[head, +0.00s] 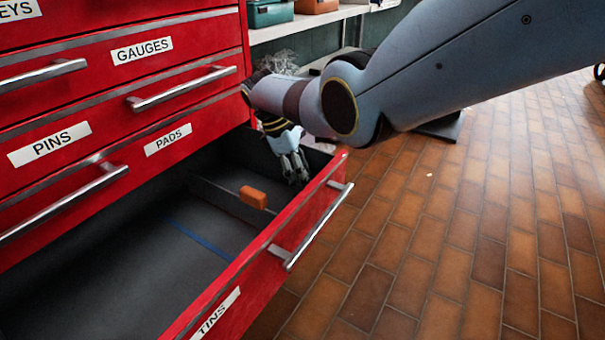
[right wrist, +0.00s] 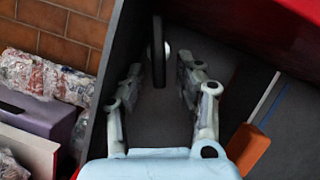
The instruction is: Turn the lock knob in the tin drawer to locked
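The open tin drawer (head: 226,297) is red outside and dark inside, with a "TINS" label on its front. My right gripper (head: 296,172) reaches down into its far right compartment. In the right wrist view the gripper (right wrist: 160,95) has its two fingers spread apart. Ahead between them stands a dark upright bar with a pale round part beside it, which looks like the lock knob (right wrist: 158,55). The fingers are on both sides of its line, with no contact visible. In the head view the knob is hidden behind my arm and gripper. My left gripper is out of view.
An orange block (head: 253,197) lies in the drawer by a low divider (head: 226,198), with a blue strip (head: 199,238) nearby. The drawer's handle (head: 318,228) juts outward. Closed drawers rise above on the left. Clear tiled floor (head: 450,230) lies to the right.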

